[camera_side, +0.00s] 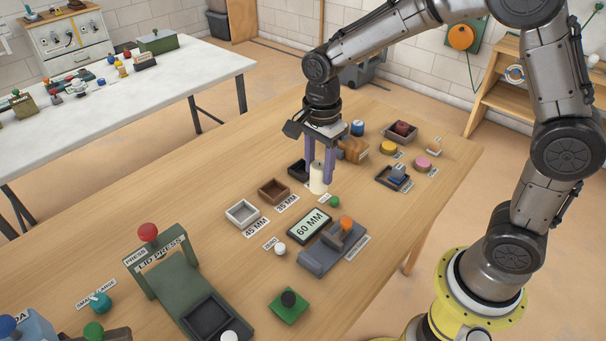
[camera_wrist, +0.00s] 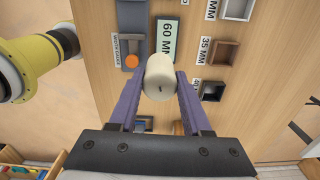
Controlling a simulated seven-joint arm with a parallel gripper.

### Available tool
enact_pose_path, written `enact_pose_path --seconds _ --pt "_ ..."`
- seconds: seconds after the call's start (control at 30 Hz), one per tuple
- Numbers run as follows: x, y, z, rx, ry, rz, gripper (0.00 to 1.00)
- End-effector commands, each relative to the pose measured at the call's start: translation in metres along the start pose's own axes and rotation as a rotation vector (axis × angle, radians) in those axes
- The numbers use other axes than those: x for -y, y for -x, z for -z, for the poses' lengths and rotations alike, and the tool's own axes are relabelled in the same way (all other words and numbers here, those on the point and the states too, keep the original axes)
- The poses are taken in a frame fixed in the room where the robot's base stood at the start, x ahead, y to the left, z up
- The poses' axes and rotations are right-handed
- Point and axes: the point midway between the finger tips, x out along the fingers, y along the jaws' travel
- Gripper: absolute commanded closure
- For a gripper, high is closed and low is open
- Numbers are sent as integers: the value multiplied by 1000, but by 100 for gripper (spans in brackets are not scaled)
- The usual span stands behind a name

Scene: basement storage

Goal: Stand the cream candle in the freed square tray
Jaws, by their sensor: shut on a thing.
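My gripper (camera_side: 319,176) has two purple fingers shut on the cream candle (camera_side: 318,185). The candle is upright and appears held above the table. Three square trays stand in a row: a pale grey one (camera_side: 232,215) labelled 45 MM, a brown one (camera_side: 263,192) whose label reads 35 MM in the wrist view, and a black one (camera_side: 294,172), partly behind my gripper. In the wrist view the brown tray (camera_wrist: 236,54) and black tray (camera_wrist: 220,90) look empty.
A grey measuring device (camera_side: 318,262) with an orange knob and a 60 MM display (camera_side: 309,226) stands in front. A green lid press (camera_side: 165,270) is at front left. Small trays holding items and coloured pieces crowd the right, near a wooden block (camera_side: 354,150).

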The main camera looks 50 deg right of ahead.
Motion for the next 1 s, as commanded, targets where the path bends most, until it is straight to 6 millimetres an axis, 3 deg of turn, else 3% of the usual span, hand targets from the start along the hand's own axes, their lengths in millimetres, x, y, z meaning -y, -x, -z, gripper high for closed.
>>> enact_pose_path --seconds 0.2,0.4,0.57,1.0 --pt "26 0 62 -1 -52 1 100" --pt "31 -4 99 -1 -138 -3 100" --pt "43 -11 107 -1 -156 -6 100" --pt "127 -56 115 -1 -155 -8 100"
